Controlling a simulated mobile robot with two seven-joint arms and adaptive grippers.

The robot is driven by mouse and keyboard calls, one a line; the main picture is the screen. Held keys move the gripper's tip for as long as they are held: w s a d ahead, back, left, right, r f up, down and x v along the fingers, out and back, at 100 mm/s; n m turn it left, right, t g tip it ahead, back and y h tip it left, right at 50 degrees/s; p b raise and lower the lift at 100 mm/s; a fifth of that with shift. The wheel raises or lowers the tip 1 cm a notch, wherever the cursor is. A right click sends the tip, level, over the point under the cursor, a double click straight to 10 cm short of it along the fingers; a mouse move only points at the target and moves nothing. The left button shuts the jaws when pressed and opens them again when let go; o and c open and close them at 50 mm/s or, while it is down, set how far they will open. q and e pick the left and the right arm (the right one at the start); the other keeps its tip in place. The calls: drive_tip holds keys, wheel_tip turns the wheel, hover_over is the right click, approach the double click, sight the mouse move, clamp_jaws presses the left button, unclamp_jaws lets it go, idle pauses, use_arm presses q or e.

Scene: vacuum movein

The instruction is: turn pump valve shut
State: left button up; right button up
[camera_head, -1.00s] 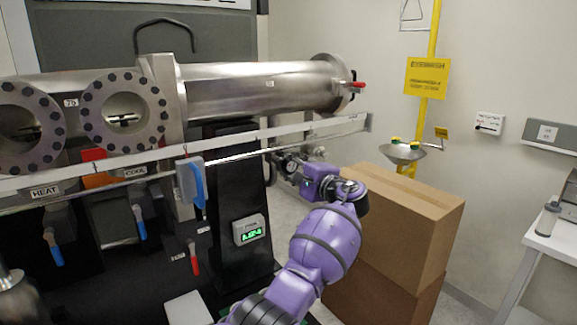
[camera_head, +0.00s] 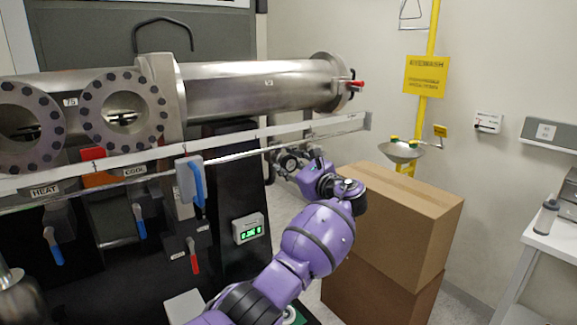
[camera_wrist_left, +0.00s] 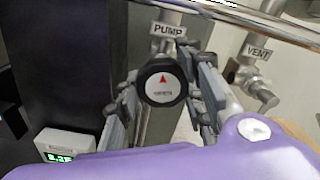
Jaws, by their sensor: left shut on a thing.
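The pump valve is a round black knob (camera_wrist_left: 162,82) with a white face and a small red arrow pointing up in the left wrist view. A PUMP label (camera_wrist_left: 168,30) sits just above it. My left gripper (camera_wrist_left: 160,100) has one finger on each side of the knob and is shut on it. In the head view, my left gripper (camera_head: 290,160) is at the pipework below the rail, at the end of my purple arm; the knob is largely hidden there. My right gripper does not show.
Stacked cardboard boxes (camera_head: 400,220) stand close to the right of my arm. A metal rail (camera_head: 260,135) runs above the gripper. A VENT label (camera_wrist_left: 258,52) marks the neighbouring pipe. A black column with a green-lit display (camera_head: 248,228) stands to the left.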

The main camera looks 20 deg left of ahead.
use_arm(q)
drive_tip(key=shift+f+m, duration=0.45)
drive_tip(key=shift+m, duration=0.75)
drive_tip(key=shift+f, duration=0.1)
drive_tip(key=o, duration=1.1)
drive_tip(key=shift+s, duration=0.15)
drive_tip(key=shift+r, duration=0.3)
drive_tip(key=shift+d, duration=0.15)
drive_tip(key=v, duration=1.1)
drive_tip(key=shift+s+d, duration=0.2)
drive_tip(key=shift+s, duration=0.1)
